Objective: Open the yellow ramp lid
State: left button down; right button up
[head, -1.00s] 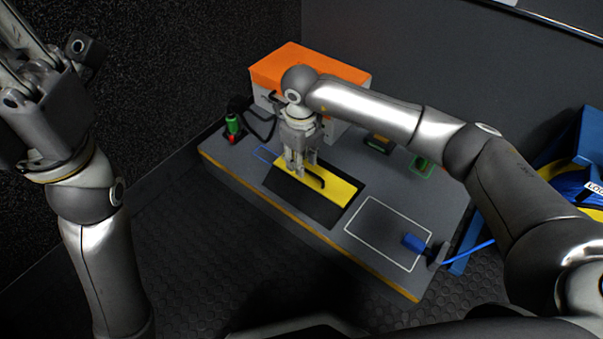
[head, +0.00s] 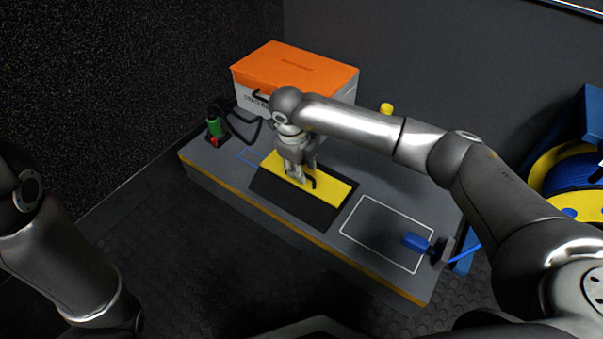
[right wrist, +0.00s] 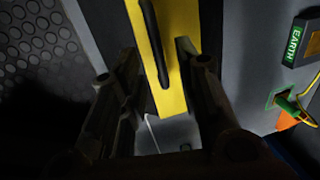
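My right gripper (head: 300,178) points down over the lid, close to the handle. It also shows in the right wrist view (right wrist: 156,65), its fingers apart and the handle between them in the picture. Whether it touches the lid cannot be told. My left gripper is out of view.
An orange-topped box (head: 298,70) stands behind the lid. A green connector (head: 214,126) with black cable is at the platform's left end. A blue plug (head: 417,241) sits near a white outlined rectangle (head: 380,250) at right. A blue-yellow reel (head: 575,175) stands far right.

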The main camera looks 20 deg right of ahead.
jog(key=shift+d+f, duration=0.1)
jog(key=shift+f, duration=0.5)
grip_shut()
